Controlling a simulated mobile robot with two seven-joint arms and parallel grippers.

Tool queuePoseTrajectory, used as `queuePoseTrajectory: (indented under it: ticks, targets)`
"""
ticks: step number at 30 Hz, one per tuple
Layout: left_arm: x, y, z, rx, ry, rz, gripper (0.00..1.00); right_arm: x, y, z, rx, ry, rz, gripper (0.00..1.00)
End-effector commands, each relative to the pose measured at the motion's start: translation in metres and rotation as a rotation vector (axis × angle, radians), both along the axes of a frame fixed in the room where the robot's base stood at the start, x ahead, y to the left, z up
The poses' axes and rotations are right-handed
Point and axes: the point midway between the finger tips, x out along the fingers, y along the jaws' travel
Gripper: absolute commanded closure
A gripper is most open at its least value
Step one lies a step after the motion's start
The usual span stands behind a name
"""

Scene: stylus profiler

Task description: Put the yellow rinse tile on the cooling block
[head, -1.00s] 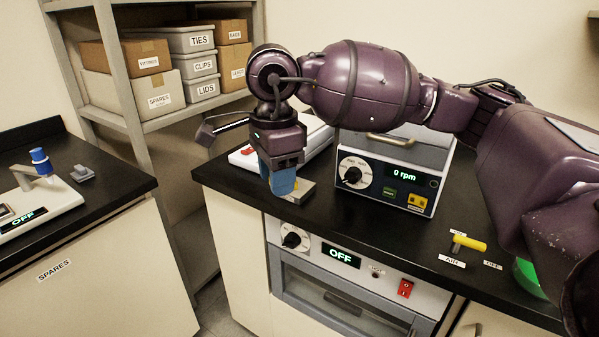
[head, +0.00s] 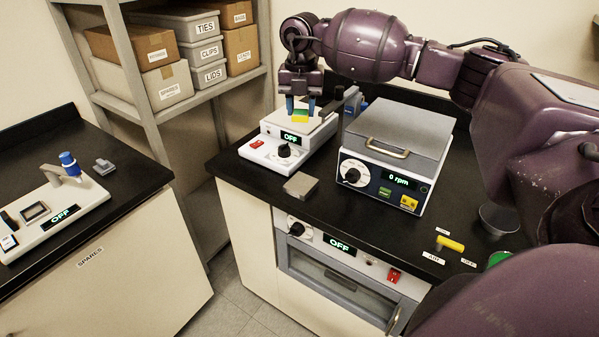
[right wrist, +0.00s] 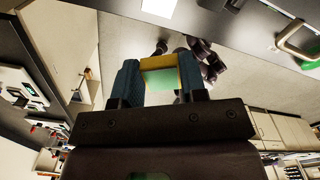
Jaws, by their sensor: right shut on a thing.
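The yellow rinse tile (head: 300,116) is pinched between the blue fingertips of my right gripper (head: 301,108). The tile shows a green patch on its face. In the right wrist view the tile (right wrist: 161,63) spans the gap between the two fingers (right wrist: 160,82), with its pale green face visible. In the head view the gripper appears over the white hotplate-like device (head: 272,151); I cannot tell whether the tile touches it. A small grey metal block (head: 300,185), likely the cooling block, lies bare on the black bench in front of that device. My left gripper is not visible.
A grey-lidded spinner reading 0 rpm (head: 385,182) stands right of the block. A yellow-handled valve (head: 450,243) and a dark cup (head: 498,217) are farther right. A floor gap separates this bench from the left bench (head: 120,185).

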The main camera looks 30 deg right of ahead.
Motion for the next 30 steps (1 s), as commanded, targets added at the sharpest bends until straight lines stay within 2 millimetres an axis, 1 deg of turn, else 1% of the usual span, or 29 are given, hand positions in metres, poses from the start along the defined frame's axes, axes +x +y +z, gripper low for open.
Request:
queuePoseTrajectory:
  ticks: [1,4,7,14,21,24,27,30]
  targets:
    - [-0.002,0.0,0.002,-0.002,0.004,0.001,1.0,0.0,-0.003,0.001,0.0,0.0,-0.037,1.0]
    - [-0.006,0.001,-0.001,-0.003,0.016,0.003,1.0,0.001,-0.006,-0.005,0.001,0.002,-0.078,1.0]
    - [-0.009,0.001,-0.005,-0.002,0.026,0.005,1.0,0.001,-0.007,-0.018,0.002,0.004,-0.089,1.0]
    - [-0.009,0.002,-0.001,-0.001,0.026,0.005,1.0,0.0,-0.006,-0.067,0.001,0.004,-0.087,1.0]
    - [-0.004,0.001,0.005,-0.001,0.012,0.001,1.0,0.0,-0.006,-0.119,0.001,0.004,-0.086,1.0]
    - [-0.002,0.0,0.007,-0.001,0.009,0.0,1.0,0.001,-0.006,-0.138,0.002,0.002,-0.085,1.0]
    - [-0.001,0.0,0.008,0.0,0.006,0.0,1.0,0.001,-0.007,-0.151,0.001,0.0,-0.086,1.0]
    - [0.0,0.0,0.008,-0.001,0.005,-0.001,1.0,0.001,-0.006,-0.158,0.001,0.0,-0.085,1.0]
